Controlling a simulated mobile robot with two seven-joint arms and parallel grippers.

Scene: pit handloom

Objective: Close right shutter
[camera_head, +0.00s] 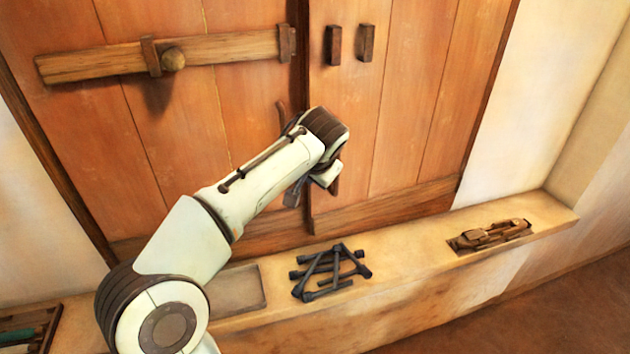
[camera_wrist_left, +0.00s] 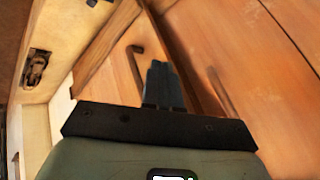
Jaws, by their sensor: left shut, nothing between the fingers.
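The right shutter (camera_head: 400,120) is a plank panel beside the left shutter (camera_head: 215,110). The right shutter's inner edge shows its thickness, so it seems to stand slightly proud; the exact gap is unclear. My left gripper (camera_head: 293,195) is low at the seam, partly hidden behind my wrist. In the wrist view its fingers (camera_wrist_left: 165,85) are together and empty, between a hooked handle (camera_wrist_left: 136,65) on the right shutter and the left shutter's handle (camera_wrist_left: 217,90). Contact with the wood cannot be told. My right gripper is out of view.
A wooden bar (camera_head: 110,62) with a round knob lies across the left shutter. Two brackets (camera_head: 350,44) are on the right shutter. The sill (camera_head: 410,275) below holds dark pegs (camera_head: 328,272) and a recess with wooden pieces (camera_head: 490,236). Room at right is clear.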

